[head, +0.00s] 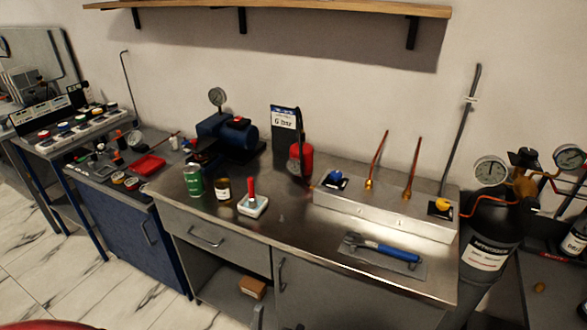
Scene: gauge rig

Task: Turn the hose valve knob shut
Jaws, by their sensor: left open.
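A long metal box (385,212) stands at the back right of the steel bench. It carries a blue knob (336,180) at its left end and a yellow knob (441,206) at its right end. Two thin copper-coloured tubes with brass bases rise between them. I cannot tell which knob belongs to the hose valve, nor how far either is turned. My left gripper (259,316) shows only as grey tips at the bottom edge, in front of the cabinet and well below the knobs. It is open and touches neither knob. My right gripper is not in view.
A blue-handled wrench (383,249) lies in front of the box. A red-handled lever on a white base (252,203), a green can (193,181) and a blue pump (230,137) stand left. A nitrogen cylinder (487,252) with gauges stands right. The bench's front middle is clear.

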